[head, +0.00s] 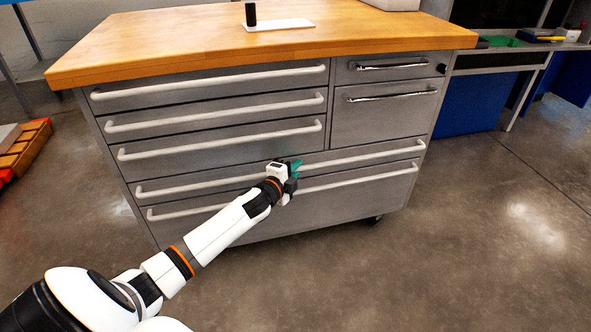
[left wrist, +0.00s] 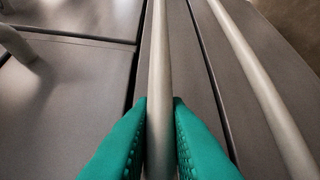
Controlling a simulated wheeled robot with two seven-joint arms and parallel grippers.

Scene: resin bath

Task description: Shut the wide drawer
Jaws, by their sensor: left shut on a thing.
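The wide drawer (head: 380,147) is the upper of two full-width drawers low in the grey cabinet. Its front looks about flush with the fronts around it; a small opening is hard to tell. Its long pale bar handle (head: 360,157) runs across it. My left gripper (head: 291,170), with green fingers, is shut on this handle near its middle. In the left wrist view the handle (left wrist: 160,60) passes between the two green fingers (left wrist: 160,135). The arm and gripper hide part of the drawer front. My right gripper is not in view.
The lower wide drawer's handle (head: 360,179) runs parallel just below. Smaller drawers sit above, under a wooden top (head: 200,42) bearing a white plate (head: 280,25) and a black cylinder (head: 250,14). The floor (head: 480,230) at right is clear.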

